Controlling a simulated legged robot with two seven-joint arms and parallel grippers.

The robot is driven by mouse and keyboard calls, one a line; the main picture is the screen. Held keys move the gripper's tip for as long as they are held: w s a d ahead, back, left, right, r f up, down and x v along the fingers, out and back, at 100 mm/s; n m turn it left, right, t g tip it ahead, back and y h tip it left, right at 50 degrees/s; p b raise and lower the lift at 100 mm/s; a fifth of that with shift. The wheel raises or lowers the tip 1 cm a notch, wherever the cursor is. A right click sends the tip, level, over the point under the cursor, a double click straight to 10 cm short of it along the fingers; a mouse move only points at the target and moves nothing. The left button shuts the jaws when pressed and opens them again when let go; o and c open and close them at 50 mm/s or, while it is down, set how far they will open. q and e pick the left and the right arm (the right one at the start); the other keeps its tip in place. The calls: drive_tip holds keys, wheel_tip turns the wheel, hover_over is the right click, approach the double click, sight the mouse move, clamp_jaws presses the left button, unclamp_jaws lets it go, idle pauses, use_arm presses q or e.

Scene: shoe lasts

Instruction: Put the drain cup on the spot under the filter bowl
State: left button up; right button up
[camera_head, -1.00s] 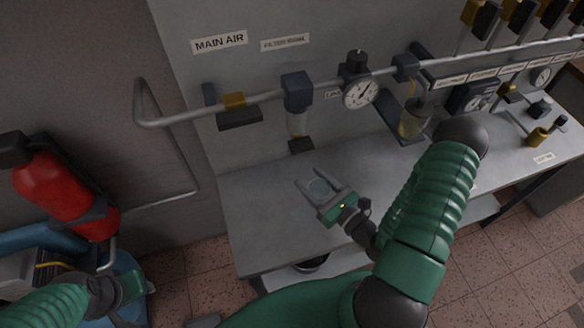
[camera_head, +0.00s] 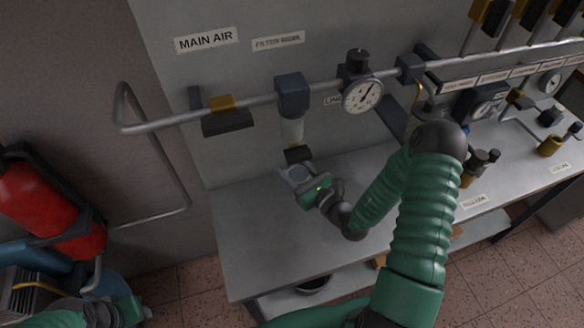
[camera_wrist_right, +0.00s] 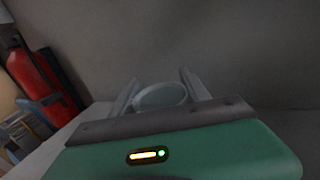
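The drain cup (camera_head: 299,173), a pale, round, clear cup, sits between the two fingers of my right gripper (camera_head: 296,175). The same cup (camera_wrist_right: 160,96) shows between the fingers in the right wrist view, with its rim facing up. The filter bowl (camera_head: 292,131) is a pale cylinder with a dark lower end (camera_head: 297,154), hanging from the pipe. My right gripper is just below and in front of that dark end. The spot under the bowl is hidden by the gripper and cup. My left gripper (camera_head: 128,311) is low at the left; its fingers are not clear.
The grey bench (camera_head: 250,235) is clear left of the cup. A pipe with a gauge (camera_head: 362,95) and a dark valve with a yellow part (camera_head: 225,115) runs above. A red extinguisher (camera_head: 45,205) stands at the left. Fittings stand farther right on the bench.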

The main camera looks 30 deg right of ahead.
sight(304, 182)
drive_tip(key=o, duration=0.4)
drive_tip(key=shift+a+r, duration=0.15)
drive_tip(key=shift+a, duration=0.55)
drive_tip(key=shift+a+r, duration=0.1)
drive_tip(key=shift+a, duration=0.6)
drive_tip(key=shift+d, duration=0.25)
drive_tip(key=s, duration=0.1)
drive_tip(key=s+d, duration=0.2)
drive_tip(key=shift+s+d+f, duration=0.15)
drive_tip(key=shift+s+f, duration=0.1)
drive_tip(key=shift+f, duration=0.1)
drive_tip(key=s, duration=0.5)
drive_tip(key=s+b, duration=0.1)
drive_tip(key=s, duration=0.2)
drive_tip(key=shift+s+r, duration=0.1)
drive_tip(key=shift+r, duration=0.2)
use_arm(q)
drive_tip(key=shift+a+f, duration=0.65)
use_arm(e)
drive_tip(key=shift+d+f, duration=0.1)
drive_tip(key=shift+d, duration=0.2)
